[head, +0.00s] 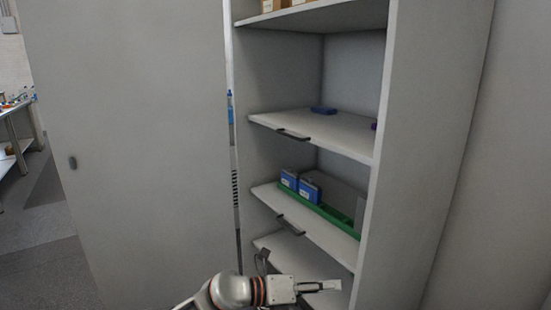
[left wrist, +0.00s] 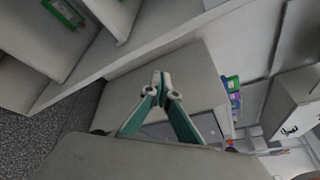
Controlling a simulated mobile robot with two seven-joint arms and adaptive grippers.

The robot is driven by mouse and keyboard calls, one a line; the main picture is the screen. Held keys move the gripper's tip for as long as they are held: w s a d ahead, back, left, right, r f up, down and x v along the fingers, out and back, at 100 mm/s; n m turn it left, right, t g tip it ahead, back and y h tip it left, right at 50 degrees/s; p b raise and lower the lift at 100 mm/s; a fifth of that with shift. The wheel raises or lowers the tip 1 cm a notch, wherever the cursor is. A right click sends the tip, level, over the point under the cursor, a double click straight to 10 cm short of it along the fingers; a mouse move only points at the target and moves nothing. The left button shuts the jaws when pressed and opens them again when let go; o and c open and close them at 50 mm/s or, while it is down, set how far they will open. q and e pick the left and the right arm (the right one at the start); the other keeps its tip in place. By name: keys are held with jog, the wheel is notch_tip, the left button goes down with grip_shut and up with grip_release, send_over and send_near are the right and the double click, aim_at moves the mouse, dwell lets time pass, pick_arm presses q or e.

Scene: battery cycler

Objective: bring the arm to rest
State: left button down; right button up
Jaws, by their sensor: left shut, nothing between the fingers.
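My left gripper (head: 330,285) is in the head view at the bottom, in front of the cabinet's lowest visible shelf. Its arm comes up from the bottom edge and the fingers point right. In the left wrist view the gripper (left wrist: 161,78) shows with its two fingers together at the tips, shut and empty. The open cabinet (head: 428,150) stands behind it in the head view. My right gripper is in neither view.
A middle shelf (head: 335,238) holds a green tray (head: 338,222) with blue boxes (head: 309,190). The shelf above (head: 345,133) carries a small blue item (head: 323,110). A large grey panel (head: 140,150) fills the left. A bench (head: 14,110) stands at far left beside open floor.

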pick_arm(q)
jog(key=s+a+f+n+t+y+p, duration=0.1)
jog(key=s+a+f+n+t+y, duration=0.4)
jog(key=a+n, duration=0.6)
jog(key=s+a+f+n+t+y+p, duration=0.1)
jog(key=s+a+f+n+t, duration=0.4)
jog(key=n, duration=0.9)
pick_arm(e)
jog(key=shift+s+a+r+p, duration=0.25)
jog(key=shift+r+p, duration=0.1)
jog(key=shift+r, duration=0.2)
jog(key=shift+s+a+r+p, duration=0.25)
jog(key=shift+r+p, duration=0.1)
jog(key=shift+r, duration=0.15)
pick_arm(q)
jog(key=s+a+f+n+g+y, duration=0.3)
jog(key=s+a+f+n+y, duration=0.3)
jog(key=s+a+f+n, duration=0.5)
jog(key=s+a+f, duration=0.3)
jog(key=s+a, duration=0.3)
jog(key=shift+s+a+f+n+y, duration=0.15)
jog(key=shift+a+f+n+y, duration=0.15)
jog(key=shift+n, duration=0.1)
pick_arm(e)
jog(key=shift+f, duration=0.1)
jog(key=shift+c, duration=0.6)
